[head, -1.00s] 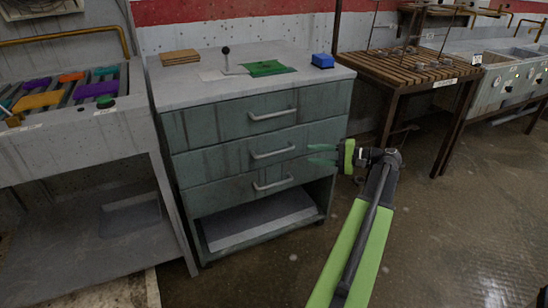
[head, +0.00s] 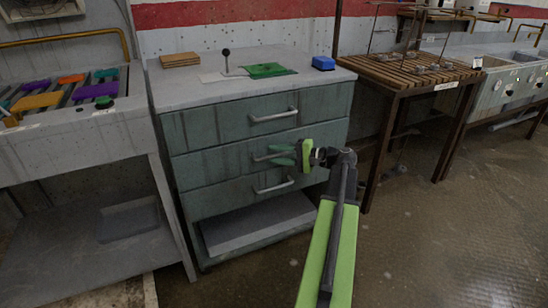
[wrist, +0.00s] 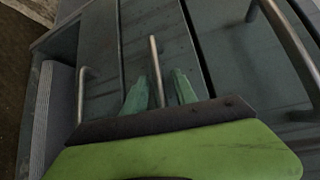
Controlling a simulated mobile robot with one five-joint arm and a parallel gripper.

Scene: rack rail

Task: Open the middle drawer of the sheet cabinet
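The grey-green sheet cabinet (head: 220,128) stands in front of me with its three drawers shut. The middle drawer (head: 207,165) has a bar handle (head: 263,157), partly hidden by my gripper (head: 283,154) in the head view. In the wrist view, the two green fingertips of my gripper (wrist: 159,88) are apart, one on each side of the middle handle (wrist: 156,65). Gaps show between the handle and both fingers, so the gripper is open. The near end of the handle is close to the gripper's palm.
The top drawer handle (head: 274,115) and bottom drawer handle (head: 273,185) lie just above and below. A blue box (head: 323,63) and a green sheet (head: 268,70) are on the cabinet top. A slatted table (head: 412,73) stands right.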

